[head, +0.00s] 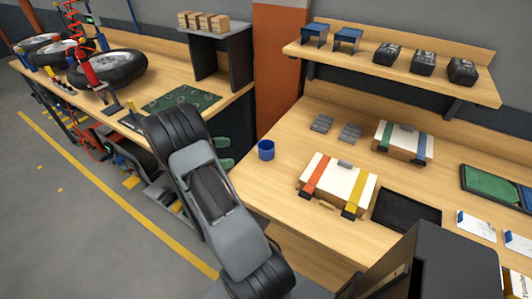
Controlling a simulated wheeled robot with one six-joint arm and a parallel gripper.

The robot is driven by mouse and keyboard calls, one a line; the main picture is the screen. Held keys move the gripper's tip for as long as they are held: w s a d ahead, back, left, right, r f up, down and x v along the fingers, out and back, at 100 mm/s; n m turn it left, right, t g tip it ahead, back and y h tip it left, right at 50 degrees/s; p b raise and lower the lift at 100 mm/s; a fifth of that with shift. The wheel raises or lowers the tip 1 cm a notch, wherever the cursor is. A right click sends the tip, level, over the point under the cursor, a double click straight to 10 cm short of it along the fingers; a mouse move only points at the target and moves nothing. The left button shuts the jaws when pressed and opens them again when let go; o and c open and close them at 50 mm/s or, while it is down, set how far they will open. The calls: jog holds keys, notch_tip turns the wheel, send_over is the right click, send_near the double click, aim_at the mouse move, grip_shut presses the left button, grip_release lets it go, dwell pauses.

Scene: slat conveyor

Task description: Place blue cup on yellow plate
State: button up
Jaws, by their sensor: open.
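The blue cup (266,149) stands upright on the light wood bench top, near its left front edge. No yellow plate shows in this view. My arm rises from the bottom middle, left of the cup. Two rounded green tips, which look like the fingers of my gripper (224,153), stick out to the right from behind my arm. They are apart, with nothing visible between them, and are left of the cup without touching it. The rest of my gripper is hidden behind the arm.
A white box with red and yellow straps (335,183) and a black tray (406,211) lie right of the cup. Grey blocks (322,123) and another strapped box (402,141) sit farther back. A shelf (420,80) overhangs the bench. Bench around the cup is clear.

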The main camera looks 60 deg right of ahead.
aim_at(266, 145)
jog(key=shift+n+g+h, duration=0.3)
jog(key=shift+g+h, duration=0.1)
jog(key=p+x, duration=0.1)
jog(key=x, duration=0.3)
jog(key=p+x, duration=0.1)
jog(key=x, duration=0.4)
jog(key=w+d+f+p+x, duration=0.1)
jog(key=x, duration=0.4)
jog(key=shift+s+d+f, duration=0.1)
jog(key=shift+s+d, duration=0.05)
jog(key=shift+d, duration=0.05)
jog(key=c, duration=1)
jog(key=shift+c, duration=0.2)
